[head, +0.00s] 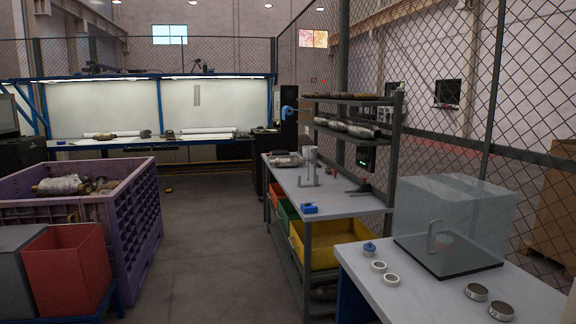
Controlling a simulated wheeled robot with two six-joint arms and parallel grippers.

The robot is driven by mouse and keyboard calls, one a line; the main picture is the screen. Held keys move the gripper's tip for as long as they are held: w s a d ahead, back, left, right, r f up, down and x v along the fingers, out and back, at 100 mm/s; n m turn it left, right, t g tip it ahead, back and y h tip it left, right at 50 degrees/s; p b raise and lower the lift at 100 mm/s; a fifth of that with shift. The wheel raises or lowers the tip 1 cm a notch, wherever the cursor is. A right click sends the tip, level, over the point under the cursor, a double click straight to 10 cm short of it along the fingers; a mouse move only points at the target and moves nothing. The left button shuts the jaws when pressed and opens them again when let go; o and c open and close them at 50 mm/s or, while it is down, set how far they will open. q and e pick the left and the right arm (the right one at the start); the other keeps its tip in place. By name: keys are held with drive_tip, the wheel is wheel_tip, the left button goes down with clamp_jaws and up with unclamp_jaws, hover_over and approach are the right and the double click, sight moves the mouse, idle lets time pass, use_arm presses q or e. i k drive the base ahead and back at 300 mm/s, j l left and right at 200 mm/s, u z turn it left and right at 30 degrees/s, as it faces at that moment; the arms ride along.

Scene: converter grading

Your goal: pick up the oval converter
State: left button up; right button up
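Neither of my grippers is in view. Several converters show, all small, and I cannot tell which one is the oval converter. A silvery converter (286,160) lies at the far end of the grey workbench (343,204). A pale, wrapped-looking converter (62,184) lies in the purple crate (136,215) at the left, with other metal parts partly hidden by its walls. A brownish converter (100,136) lies on the back bench (200,139). More converters (345,127) lie on the rack shelves above the grey workbench.
Yellow (318,250), green and orange bins sit under the workbench. A red bin (68,265) stands front left. The floor (215,235) between is clear. Mesh fence bounds the right.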

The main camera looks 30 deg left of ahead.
sight(282, 162)
drive_tip(key=i+j+u, duration=0.5)
drive_tip(key=j, duration=0.35)
drive_tip(key=i+j+u, duration=0.5)
drive_tip(key=i+j, duration=0.15)
drive_tip(key=i, duration=0.15)
drive_tip(key=i+j+u, duration=0.1)
drive_tip(key=i+u, duration=0.35)
drive_tip(key=i, duration=1.55)
